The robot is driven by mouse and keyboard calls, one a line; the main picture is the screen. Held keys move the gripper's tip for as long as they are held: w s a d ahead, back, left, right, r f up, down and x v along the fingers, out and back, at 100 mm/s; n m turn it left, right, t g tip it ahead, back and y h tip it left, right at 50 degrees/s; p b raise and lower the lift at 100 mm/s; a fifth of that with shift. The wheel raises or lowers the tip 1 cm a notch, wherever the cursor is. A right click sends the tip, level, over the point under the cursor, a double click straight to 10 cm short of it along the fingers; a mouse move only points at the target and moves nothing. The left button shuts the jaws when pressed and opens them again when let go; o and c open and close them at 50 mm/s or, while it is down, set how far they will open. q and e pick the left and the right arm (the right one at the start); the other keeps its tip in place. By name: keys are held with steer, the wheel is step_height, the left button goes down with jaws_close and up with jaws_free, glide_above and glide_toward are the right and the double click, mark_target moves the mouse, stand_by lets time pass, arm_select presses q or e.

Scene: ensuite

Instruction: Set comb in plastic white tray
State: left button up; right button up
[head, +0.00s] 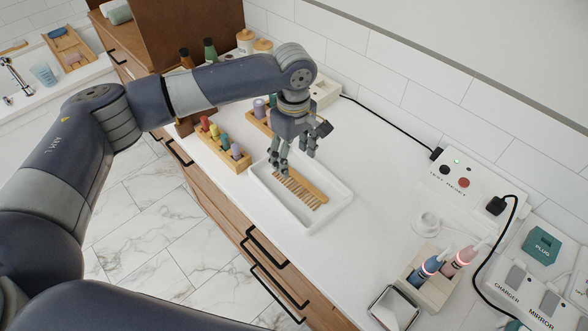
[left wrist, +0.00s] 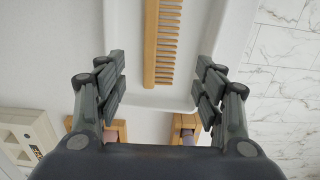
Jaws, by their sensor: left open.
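A wooden comb (head: 301,188) lies inside the plastic white tray (head: 337,204) on the white counter. My left gripper (head: 292,152) is open and empty over the tray's far left end, above one end of the comb. In the left wrist view the comb (left wrist: 163,45) runs up the picture between and beyond the open fingers (left wrist: 160,90). The fingers do not touch it there. The tray (left wrist: 205,15) shows its rim around the comb in that view. My right gripper is not in view.
A wooden rack of coloured bottles (head: 223,145) stands left of the tray. A socket box (head: 461,182) with cables sits at the right. A toothbrush holder (head: 430,288) and a small metal-rimmed dish (head: 393,308) stand near the front.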

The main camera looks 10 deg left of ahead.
arm_select(q)
steer(key=shift+r, duration=2.3)
